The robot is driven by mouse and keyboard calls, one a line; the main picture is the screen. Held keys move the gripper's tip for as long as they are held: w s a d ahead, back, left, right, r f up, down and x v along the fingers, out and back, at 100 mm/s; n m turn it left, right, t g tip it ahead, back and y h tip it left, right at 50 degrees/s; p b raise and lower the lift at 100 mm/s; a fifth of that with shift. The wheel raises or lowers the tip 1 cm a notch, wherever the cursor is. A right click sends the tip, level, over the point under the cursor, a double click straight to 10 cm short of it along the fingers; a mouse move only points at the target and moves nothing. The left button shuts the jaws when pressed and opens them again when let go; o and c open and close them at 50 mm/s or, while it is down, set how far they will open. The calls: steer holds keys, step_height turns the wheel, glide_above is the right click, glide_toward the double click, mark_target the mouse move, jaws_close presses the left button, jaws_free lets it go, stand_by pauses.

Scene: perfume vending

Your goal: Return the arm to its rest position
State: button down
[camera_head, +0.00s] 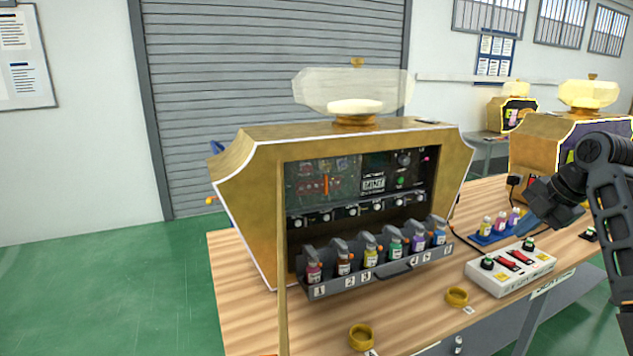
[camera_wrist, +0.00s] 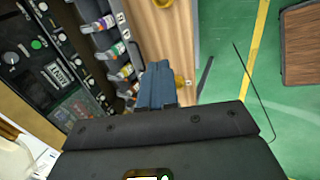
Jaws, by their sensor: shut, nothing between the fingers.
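My arm reaches in from the right edge of the head view. My gripper (camera_wrist: 156,72) has blue fingers that are together and empty in the wrist view. In the head view the dark wrist hangs over the right part of the table, near a blue tray (camera_head: 484,240) of small bottles, apart from the vending machine. The gold perfume machine (camera_head: 248,210) stands on the wooden table (camera_head: 240,320). Its dark front rack (camera_head: 330,288) holds a row of several coloured bottles, which also show in the wrist view (camera_wrist: 104,24).
Two gold rings (camera_head: 361,337) (camera_head: 457,297) lie near the table's front edge. Another gold machine (camera_head: 535,150) stands behind my arm. Green floor (camera_head: 100,290) is clear at left.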

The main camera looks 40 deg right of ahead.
steer(key=w+a+f+m+t, duration=0.2)
steer(key=w+a+f, duration=0.45)
steer(key=a, duration=0.25)
steer(key=w+a+f+m+t, duration=0.25)
steer(key=w+a+f, duration=0.25)
steer(key=w+a, duration=0.25)
steer(key=a+f+m+t, duration=0.1)
steer(key=a+f+m, duration=0.25)
steer(key=a, duration=0.55)
steer(key=a+f+m, duration=0.2)
steer(key=a+f, duration=0.2)
steer(key=a, duration=0.6)
steer(key=s+a+m+t, duration=0.2)
steer(key=s+a+m, duration=0.2)
steer(key=s+a, duration=1.05)
steer(key=s+r+t, duration=0.1)
steer(key=s+r, duration=0.4)
steer(key=s, duration=0.3)
steer(key=s+a+r+t+y, duration=0.1)
steer(key=s+r, duration=0.4)
steer(key=s, duration=0.3)
steer(key=shift+a+y, duration=0.3)
